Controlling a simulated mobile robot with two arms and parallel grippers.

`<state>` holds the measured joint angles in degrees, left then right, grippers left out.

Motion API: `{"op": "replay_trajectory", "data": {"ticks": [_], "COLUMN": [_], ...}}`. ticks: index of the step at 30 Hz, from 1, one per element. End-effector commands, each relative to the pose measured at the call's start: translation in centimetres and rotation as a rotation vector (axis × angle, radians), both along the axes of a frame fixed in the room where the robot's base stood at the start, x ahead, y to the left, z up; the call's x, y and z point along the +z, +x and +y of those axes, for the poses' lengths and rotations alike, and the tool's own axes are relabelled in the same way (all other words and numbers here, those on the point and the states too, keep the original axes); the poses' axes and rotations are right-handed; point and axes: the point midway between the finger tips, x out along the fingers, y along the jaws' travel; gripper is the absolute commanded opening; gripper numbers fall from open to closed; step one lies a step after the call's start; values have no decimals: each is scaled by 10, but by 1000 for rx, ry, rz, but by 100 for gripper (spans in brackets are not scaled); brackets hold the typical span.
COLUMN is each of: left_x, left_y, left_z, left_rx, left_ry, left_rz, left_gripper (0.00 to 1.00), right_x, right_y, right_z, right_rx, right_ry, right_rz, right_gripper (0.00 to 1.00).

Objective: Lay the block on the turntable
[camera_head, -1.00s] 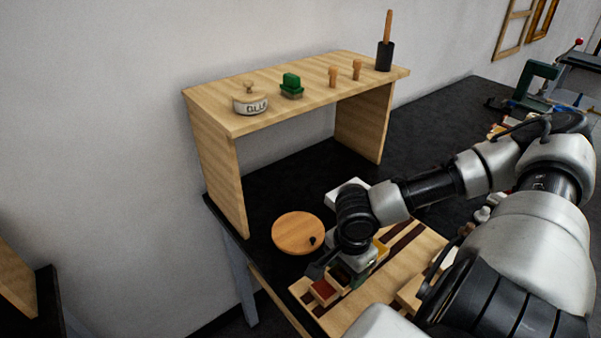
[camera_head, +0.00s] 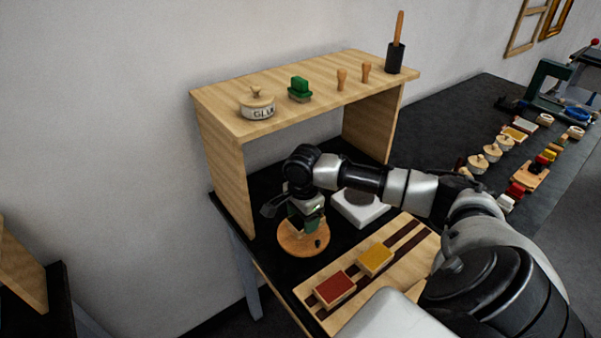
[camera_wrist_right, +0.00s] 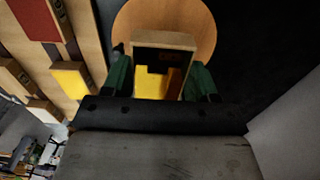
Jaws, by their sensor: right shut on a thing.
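The turntable (camera_head: 292,243) is a round wooden disc with a small dark knob near its front edge. It also shows at the top of the wrist view (camera_wrist_right: 198,18). My right gripper (camera_head: 306,218) is over the disc, pointing down. In the wrist view, its green fingers are shut on a block (camera_wrist_right: 178,40) with a pale wooden edge and a dark and yellow face. The block is in front of the disc in that view; I cannot tell whether it touches it. In the head view the gripper mostly hides the block. My left gripper is not in view.
A wooden board with dark strips (camera_head: 398,253) carries a red-topped block (camera_head: 334,288) and a yellow-topped block (camera_head: 375,259). A white slab (camera_head: 358,213) lies behind my arm.

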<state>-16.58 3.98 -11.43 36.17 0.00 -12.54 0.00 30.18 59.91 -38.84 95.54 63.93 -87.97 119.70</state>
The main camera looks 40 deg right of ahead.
Motion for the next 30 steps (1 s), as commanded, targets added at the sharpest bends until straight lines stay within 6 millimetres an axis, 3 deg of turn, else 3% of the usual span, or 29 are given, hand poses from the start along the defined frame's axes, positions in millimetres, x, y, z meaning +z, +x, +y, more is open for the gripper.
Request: {"op": "replay_trajectory", "data": {"ticks": [4,12,22,23,27,30], "left_x": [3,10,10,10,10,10], "left_y": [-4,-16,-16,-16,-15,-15], "left_z": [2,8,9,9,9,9], "left_rx": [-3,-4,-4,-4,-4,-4], "left_ry": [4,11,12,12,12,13], "left_rz": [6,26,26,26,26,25], "left_gripper": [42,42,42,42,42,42], "right_x": [2,-34,-37,-37,-37,-37], "right_y": [14,11,10,11,10,10], "right_z": [-1,-1,-1,-2,-2,-2], "right_rx": [-1,0,0,0,0,0], "right_ry": [1,-2,-2,-2,-2,-2], "right_rz": [-1,0,0,-1,-1,-1], "right_gripper": [35,35,35,62,83,84]}}
